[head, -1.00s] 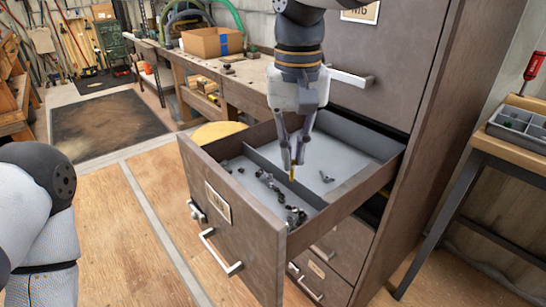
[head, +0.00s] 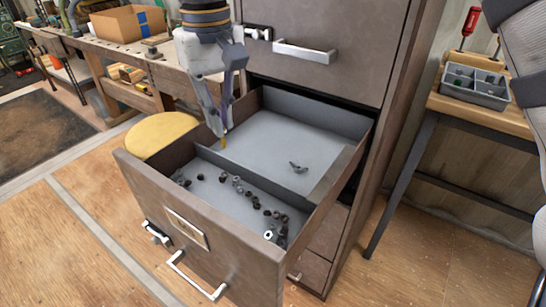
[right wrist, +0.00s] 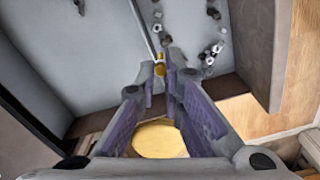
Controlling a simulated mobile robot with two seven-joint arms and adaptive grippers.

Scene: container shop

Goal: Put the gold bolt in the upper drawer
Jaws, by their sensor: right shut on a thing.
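The gold bolt (head: 223,141) is small and held between the fingertips of my right gripper (head: 222,122). It also shows in the right wrist view (right wrist: 160,69) at the tips. My right gripper is shut on it, pointing down over the left part of an open drawer (head: 215,225), near the left end of its divider (head: 262,178). Whether the bolt touches the drawer is unclear. The front compartment holds several dark nuts and bolts (head: 255,202); the back one holds a dark wing-shaped piece (head: 298,167). A closed front (head: 340,75) with a handle is above. My left gripper is out of view.
A round yellow stool top (head: 165,133) is just left of the drawer. A workbench (head: 120,60) with a cardboard box (head: 118,24) stands behind. At the right, a small table holds a grey divided tray (head: 476,85) and a red screwdriver (head: 470,22).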

